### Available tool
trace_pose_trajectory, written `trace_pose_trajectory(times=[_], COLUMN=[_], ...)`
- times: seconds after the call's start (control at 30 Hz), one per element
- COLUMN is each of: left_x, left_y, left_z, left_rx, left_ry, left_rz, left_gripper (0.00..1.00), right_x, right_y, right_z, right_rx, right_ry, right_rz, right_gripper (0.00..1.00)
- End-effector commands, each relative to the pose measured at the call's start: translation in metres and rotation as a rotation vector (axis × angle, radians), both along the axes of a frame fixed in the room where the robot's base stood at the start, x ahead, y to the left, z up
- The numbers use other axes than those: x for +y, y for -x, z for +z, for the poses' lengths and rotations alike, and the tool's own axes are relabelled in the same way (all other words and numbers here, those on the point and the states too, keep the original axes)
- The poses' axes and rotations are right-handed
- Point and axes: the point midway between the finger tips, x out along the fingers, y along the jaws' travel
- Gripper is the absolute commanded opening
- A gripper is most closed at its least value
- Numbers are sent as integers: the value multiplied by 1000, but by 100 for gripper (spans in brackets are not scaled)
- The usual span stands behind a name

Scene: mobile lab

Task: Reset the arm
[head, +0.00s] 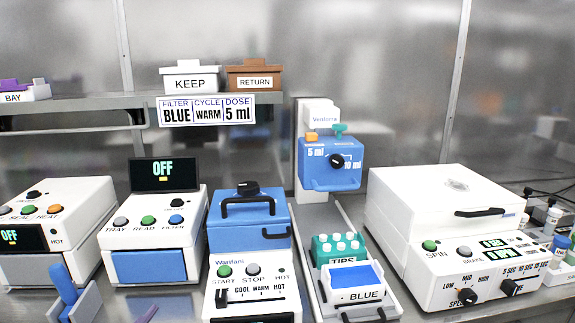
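Neither of my grippers shows in the head view, and no part of my arms can be made out for sure. The task names an arm only; no arm is seen over the bench. Whether either gripper is open or holds something is hidden.
A blue-lidded warmer (248,240) stands mid-bench, between a reader (152,232) and a blue dispenser (331,163). A TIPS rack (338,247) and BLUE tray (358,291) sit before the dispenser. A white spinner (450,215) fills the right. KEEP (190,80) and RETURN (254,79) bins are shelved.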

Motion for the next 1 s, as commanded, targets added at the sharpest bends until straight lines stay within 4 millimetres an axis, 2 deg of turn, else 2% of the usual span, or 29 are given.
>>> trace_pose_trajectory(times=[0.03,0.1,0.2,0.4,0.67,1.0], left_x=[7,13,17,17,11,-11], left_y=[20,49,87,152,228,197], left_z=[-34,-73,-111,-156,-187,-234], left_rx=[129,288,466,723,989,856], left_ry=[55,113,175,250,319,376], left_rz=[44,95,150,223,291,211], left_gripper=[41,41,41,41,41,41], right_x=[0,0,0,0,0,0], right_y=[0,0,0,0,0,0], right_z=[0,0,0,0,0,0], right_rx=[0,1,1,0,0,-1], right_ry=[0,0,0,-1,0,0], right_rz=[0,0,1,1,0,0], right_gripper=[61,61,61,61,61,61])
